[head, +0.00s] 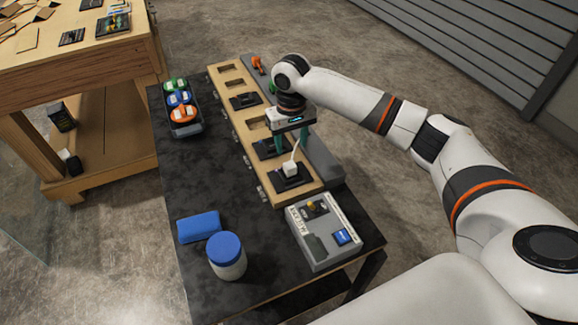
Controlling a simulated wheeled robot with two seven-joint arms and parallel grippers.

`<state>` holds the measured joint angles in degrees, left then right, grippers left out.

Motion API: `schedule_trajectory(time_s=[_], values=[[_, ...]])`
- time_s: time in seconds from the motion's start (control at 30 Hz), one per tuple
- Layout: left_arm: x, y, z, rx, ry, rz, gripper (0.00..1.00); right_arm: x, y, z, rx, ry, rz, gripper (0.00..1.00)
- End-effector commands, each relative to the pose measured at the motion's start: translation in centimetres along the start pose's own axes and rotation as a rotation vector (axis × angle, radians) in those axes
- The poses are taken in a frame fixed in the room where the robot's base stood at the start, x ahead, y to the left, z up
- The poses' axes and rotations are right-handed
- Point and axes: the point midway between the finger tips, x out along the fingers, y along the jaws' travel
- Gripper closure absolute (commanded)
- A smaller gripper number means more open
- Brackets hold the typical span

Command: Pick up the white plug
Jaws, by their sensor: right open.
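The white plug (290,168) sits on a black socket plate (291,178) near the front end of a wooden socket board (243,128). A white cord rises from the plug toward my right gripper. My right gripper (291,144) points down over the board, just behind the plug in the picture. Its two teal fingers are apart, and it is open. I cannot tell whether its fingertips touch the cord or the board. My left gripper is not in view.
A grey control box (325,232) stands in front of the board. A blue-lidded jar (226,255) and a blue block (199,226) are at the front left of the black table (190,170). A tray (184,128) holds coloured spools. A wooden workbench (80,60) stands left.

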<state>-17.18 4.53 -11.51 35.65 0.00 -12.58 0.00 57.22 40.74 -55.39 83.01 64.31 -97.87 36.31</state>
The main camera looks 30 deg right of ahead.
Motion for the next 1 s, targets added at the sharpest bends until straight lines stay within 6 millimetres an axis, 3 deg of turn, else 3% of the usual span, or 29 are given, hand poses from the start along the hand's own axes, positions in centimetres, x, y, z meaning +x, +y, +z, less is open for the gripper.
schedule_trajectory(time_s=[0.2, 0.37, 0.6, 0.9, 1.0], values=[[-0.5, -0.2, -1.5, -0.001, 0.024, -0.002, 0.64, 2.6, 0.0, 0.0, -0.001, 0.001, 0.000, 0.47], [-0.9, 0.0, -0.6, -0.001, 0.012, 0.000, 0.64, 3.8, 0.1, -0.3, -0.002, 0.002, -0.001, 0.47], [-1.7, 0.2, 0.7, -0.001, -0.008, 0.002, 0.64, 7.3, 0.4, -0.5, 0.000, 0.000, 0.000, 0.47], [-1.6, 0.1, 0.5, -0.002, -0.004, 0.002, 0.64, 8.0, 0.4, -0.5, -0.001, -0.002, 0.000, 0.47], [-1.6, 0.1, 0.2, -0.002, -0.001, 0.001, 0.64, 8.0, 0.4, -0.5, -0.001, -0.002, 0.000, 0.60]])
